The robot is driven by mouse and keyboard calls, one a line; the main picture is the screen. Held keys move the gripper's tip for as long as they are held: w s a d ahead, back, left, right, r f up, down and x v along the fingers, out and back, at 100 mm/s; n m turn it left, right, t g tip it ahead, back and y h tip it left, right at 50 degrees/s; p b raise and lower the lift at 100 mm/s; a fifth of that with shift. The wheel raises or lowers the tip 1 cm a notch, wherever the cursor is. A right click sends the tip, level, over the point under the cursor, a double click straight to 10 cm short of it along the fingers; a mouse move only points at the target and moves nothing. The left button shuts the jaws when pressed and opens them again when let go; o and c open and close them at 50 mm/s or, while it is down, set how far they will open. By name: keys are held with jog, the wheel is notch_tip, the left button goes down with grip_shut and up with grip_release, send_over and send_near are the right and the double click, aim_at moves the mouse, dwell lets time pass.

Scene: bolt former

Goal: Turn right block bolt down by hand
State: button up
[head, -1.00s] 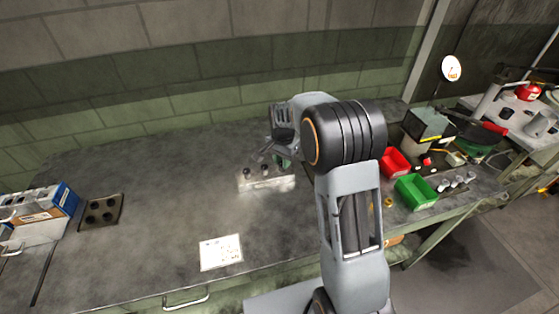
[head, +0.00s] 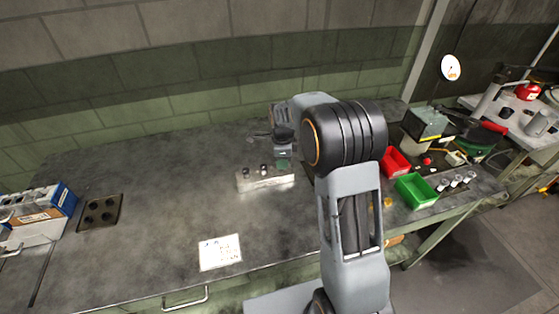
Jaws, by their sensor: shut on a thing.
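The pale metal block (head: 266,181) lies on the workbench left of my arm. Two dark bolt heads, a left one (head: 246,171) and a middle one (head: 264,169), stand on its top. My gripper (head: 283,160) points down at the right end of the block, with its fingers close together. It is shut on what appears to be the right block bolt, which the fingers hide. A small green patch shows at the fingertips. How deep that bolt sits cannot be seen.
A white paper (head: 220,252) and a dark plate with holes (head: 100,212) lie on the bench (head: 165,200). A red bin (head: 396,163) and a green bin (head: 416,190) stand to the right of my arm.

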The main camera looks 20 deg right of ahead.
jog(key=m, duration=0.4)
jog(key=shift+a+m, duration=0.15)
jog(key=shift+m, duration=0.25)
jog(key=shift+r, duration=0.15)
jog(key=o, duration=0.8)
jog(key=shift+w+a, duration=0.1)
jog(key=shift+c, duration=0.2)
jog(key=shift+o, duration=0.8)
notch_tip(320, 180, up, 14)
